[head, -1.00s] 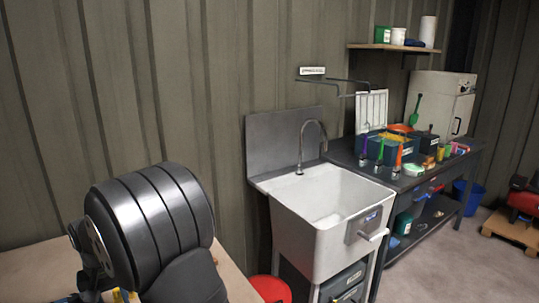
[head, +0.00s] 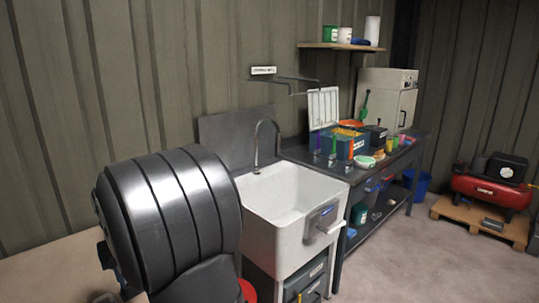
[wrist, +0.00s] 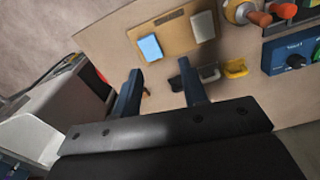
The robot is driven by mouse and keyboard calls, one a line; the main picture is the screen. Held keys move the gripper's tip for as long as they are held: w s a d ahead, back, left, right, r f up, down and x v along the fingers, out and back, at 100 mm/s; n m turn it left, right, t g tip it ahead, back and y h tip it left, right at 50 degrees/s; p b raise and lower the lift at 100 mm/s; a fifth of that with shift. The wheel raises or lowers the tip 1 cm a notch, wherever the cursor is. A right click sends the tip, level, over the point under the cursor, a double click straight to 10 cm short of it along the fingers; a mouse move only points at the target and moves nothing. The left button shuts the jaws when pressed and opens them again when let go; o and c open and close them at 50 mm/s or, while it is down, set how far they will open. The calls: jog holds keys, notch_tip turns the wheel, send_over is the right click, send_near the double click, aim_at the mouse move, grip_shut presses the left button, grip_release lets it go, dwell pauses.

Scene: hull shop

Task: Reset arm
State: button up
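My gripper (wrist: 161,84) shows in the wrist view with its two dark blue fingers spread apart and nothing between them. It hangs over a light wooden bench top (wrist: 116,38); the height above it is hard to tell.
On the bench lie a tan board (wrist: 174,35) with a light blue block (wrist: 150,47) and a grey block (wrist: 203,27), a yellow piece (wrist: 236,68), and a blue box with knobs (wrist: 291,55).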

jog(key=w+d+f+m, duration=0.35)
jog(key=w+d, duration=0.55)
jog(key=d, duration=0.3)
jog(key=w+d+f+m, duration=0.3)
jog(key=w+d+m, duration=0.2)
jog(key=w+d, duration=0.5)
jog(key=s+d+f, duration=0.2)
jog(key=d+f, duration=0.9)
jog(key=d, duration=0.1)
jog(key=shift+s+f, duration=0.3)
jog(key=shift+o, duration=0.4)
jog(key=shift+m, duration=0.25)
